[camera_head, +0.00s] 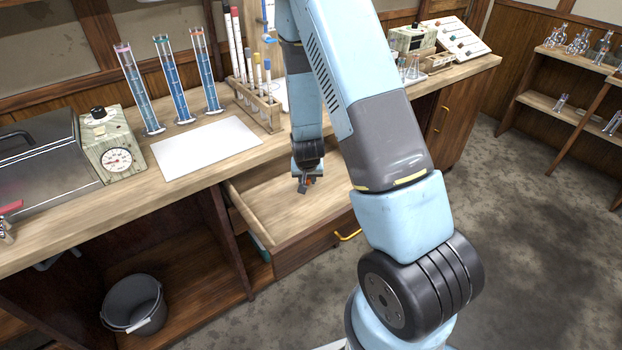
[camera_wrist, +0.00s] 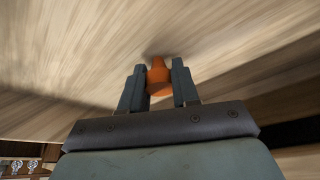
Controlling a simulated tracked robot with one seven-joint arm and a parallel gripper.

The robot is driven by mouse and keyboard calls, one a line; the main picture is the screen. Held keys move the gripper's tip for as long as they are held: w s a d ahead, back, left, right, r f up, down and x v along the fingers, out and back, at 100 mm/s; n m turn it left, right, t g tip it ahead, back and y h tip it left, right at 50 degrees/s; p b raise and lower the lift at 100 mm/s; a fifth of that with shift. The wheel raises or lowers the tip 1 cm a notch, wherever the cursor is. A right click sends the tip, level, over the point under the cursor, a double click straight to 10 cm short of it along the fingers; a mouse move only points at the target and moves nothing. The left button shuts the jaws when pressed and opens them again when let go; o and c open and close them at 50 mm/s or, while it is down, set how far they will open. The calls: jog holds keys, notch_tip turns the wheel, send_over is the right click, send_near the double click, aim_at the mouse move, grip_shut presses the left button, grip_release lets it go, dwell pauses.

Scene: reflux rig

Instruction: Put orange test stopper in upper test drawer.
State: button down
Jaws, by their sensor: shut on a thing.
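The orange test stopper (camera_wrist: 158,78) is between the two fingers of my gripper (camera_wrist: 158,85) in the wrist view. The fingers are shut on it from both sides. In the head view my gripper (camera_head: 307,182) hangs over the open upper drawer (camera_head: 268,207), inside its outline, with a little orange showing at the fingertips. The drawer is pulled out from under the bench and its pale wooden floor looks empty. How far the stopper is above the floor I cannot tell. My arm hides the drawer's right part.
The bench above holds a rack of tubes (camera_head: 258,103), tall blue cylinders (camera_head: 172,80), a white sheet (camera_head: 207,147) and a gauge box (camera_head: 112,147). The drawer has a yellow handle (camera_head: 348,236). A grey bucket (camera_head: 133,304) stands below left. Floor at right is clear.

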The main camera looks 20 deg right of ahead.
jog(key=shift+a+f, duration=0.1)
jog(key=shift+f, duration=0.25)
jog(key=shift+f, duration=0.1)
jog(key=c, duration=0.8)
grip_release()
